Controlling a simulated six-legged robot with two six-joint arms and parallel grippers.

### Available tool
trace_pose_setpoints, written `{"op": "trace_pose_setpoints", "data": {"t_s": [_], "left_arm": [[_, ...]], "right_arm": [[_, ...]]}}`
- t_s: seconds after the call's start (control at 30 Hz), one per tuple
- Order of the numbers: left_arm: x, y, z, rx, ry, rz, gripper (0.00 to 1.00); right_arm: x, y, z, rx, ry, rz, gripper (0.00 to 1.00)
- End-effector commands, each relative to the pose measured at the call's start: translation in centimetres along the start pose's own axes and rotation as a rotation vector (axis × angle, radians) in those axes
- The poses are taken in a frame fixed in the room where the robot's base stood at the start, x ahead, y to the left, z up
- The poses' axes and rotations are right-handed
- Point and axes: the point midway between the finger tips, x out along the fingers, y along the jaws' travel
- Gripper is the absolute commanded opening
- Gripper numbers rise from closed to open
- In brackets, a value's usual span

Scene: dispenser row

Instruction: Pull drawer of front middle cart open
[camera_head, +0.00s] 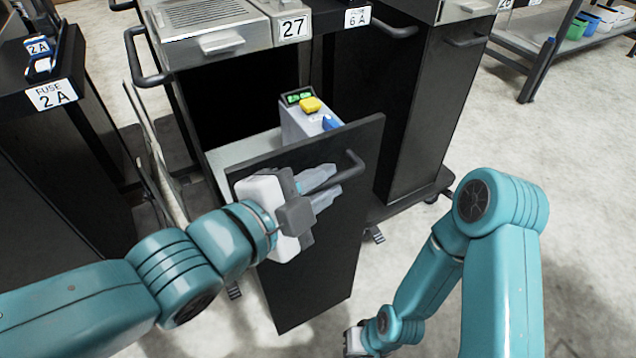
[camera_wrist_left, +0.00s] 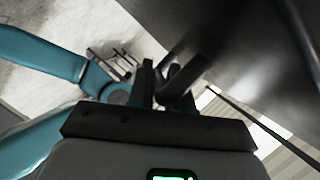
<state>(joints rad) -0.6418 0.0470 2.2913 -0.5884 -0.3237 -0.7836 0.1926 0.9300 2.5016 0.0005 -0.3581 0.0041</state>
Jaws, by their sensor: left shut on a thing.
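The front middle cart, labelled 27 (camera_head: 292,27), stands upright with its tall dark drawer (camera_head: 310,262) pulled out toward me. The drawer's front panel is clear of the cart body, and a dark gap shows behind it. My left gripper (camera_head: 333,182) is shut on the dark bar handle (camera_head: 354,160) near the top right of the panel. In the left wrist view its fingers (camera_wrist_left: 165,85) close around the handle bar (camera_wrist_left: 184,80). My right gripper (camera_head: 353,341) is low at the bottom of the head view, mostly hidden, with its fingers not clear.
A grey device (camera_head: 300,122) with a yellow button and green display sits inside the drawer. Cart 6A (camera_head: 425,110) stands close at the right, cart 2A (camera_head: 50,150) at the left. Pale floor (camera_head: 560,130) is clear at the right, before a shelf with bins (camera_head: 585,28).

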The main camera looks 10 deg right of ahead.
Motion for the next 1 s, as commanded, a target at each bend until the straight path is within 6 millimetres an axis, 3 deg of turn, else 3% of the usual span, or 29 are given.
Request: {"op": "trace_pose_setpoints", "data": {"t_s": [0.4,0.43,0.87,1.0], "left_arm": [[0.02,0.0,0.04,0.0,-0.001,0.001,0.0],[0.02,0.01,0.02,0.0,-0.001,0.001,0.25],[-0.07,0.11,-0.23,0.001,0.0,0.0,0.25],[-0.93,-0.12,-0.3,0.001,0.0,-0.002,0.25]], "right_arm": [[0.06,0.03,-0.02,0.0,0.0,0.0,0.0],[0.06,0.03,-0.02,0.0,0.0,0.0,0.0],[0.05,0.02,0.0,0.0,0.0,0.0,0.0],[-0.37,-0.17,0.08,-0.001,-0.002,0.0,0.0]]}}
